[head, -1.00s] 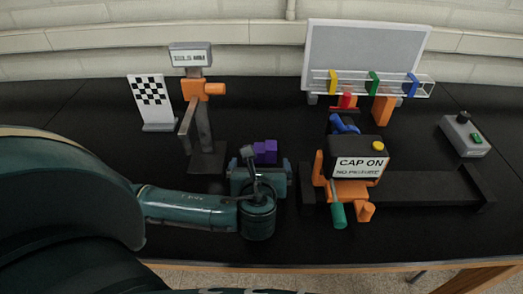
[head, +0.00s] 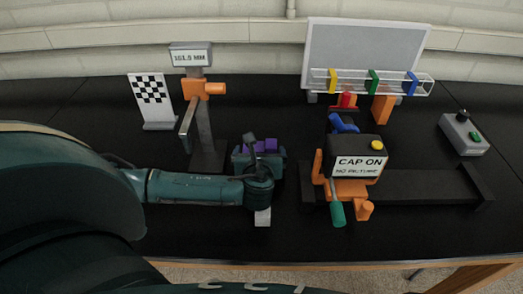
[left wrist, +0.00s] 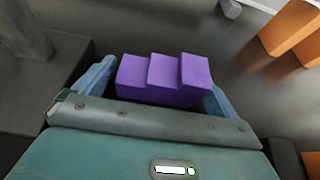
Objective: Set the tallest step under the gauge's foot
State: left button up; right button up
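The purple stepped block (head: 258,146) stands behind my left gripper (head: 259,152). In the left wrist view the block (left wrist: 163,80) rises in steps from left to right, with its tallest step on the right. The two blue fingers of my left gripper (left wrist: 158,92) are open on either side of it. A narrow gap shows at the left finger; the right finger is very close, contact unclear. My right gripper is not seen.
A checkered board (head: 151,95) stands left of the gauge. Right of the block is an orange fixture with a black "CAP ON" box (head: 357,160). A clear rail with coloured clips (head: 373,83) and a grey button box (head: 463,134) stand further right.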

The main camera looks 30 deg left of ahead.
pick_arm(q)
jog(key=c, duration=0.9)
